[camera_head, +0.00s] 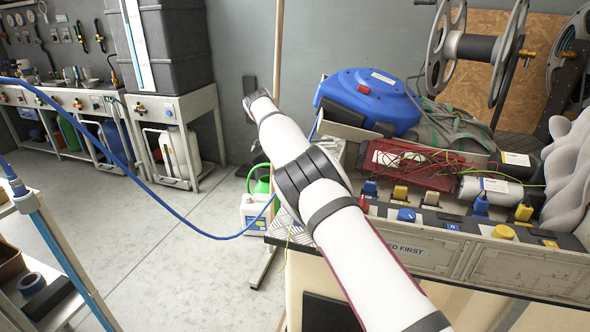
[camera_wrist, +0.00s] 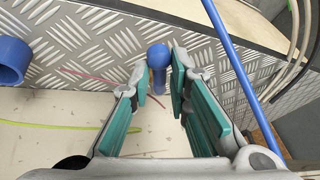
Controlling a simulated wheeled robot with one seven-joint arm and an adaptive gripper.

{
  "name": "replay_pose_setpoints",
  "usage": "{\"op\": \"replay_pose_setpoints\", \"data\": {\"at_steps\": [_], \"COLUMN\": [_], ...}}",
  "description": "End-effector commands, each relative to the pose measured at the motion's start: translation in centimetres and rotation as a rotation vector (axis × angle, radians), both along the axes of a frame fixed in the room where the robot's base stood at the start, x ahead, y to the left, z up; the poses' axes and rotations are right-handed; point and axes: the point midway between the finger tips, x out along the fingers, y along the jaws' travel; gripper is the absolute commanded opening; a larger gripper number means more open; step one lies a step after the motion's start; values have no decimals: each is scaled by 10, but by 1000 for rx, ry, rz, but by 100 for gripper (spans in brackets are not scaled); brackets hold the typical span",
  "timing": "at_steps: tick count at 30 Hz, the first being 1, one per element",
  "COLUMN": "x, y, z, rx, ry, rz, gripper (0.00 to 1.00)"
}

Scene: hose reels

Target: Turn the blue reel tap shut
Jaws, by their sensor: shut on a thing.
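In the wrist view, a small blue handle with a rounded end (camera_wrist: 158,60), apparently the tap, stands in front of a diamond-plate surface. My gripper (camera_wrist: 160,78) has its teal-padded fingers on either side of this handle and is shut on it. The valve body under the handle is hidden, so I cannot tell how far it is turned. In the head view, a large blue reel housing (camera_head: 368,98) sits on the bench behind my white arm. My gripper is not visible there.
A blue hose (camera_wrist: 229,65) passes close to the right of my fingers. A blue cylinder (camera_wrist: 12,60) is at the left, and a yellow-green wire (camera_wrist: 55,125) lies below. In the head view, the bench holds a red wired unit (camera_head: 420,165) and metal reels (camera_head: 475,48).

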Motion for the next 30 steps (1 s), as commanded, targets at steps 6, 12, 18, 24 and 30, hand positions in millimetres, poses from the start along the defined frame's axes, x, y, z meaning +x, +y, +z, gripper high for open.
{"op": "replay_pose_setpoints", "data": {"at_steps": [6, 12, 18, 24, 30], "x": [0, 0, 0, -1, -4], "y": [5, 4, 2, 6, 12], "z": [-2, -1, -1, 9, 20], "rx": [8, 6, 3, 4, 5], "ry": [-1, -1, -1, -2, -2], "rz": [7, 7, 4, 5, 6], "gripper": [0, 32, 32, 32, 32]}}
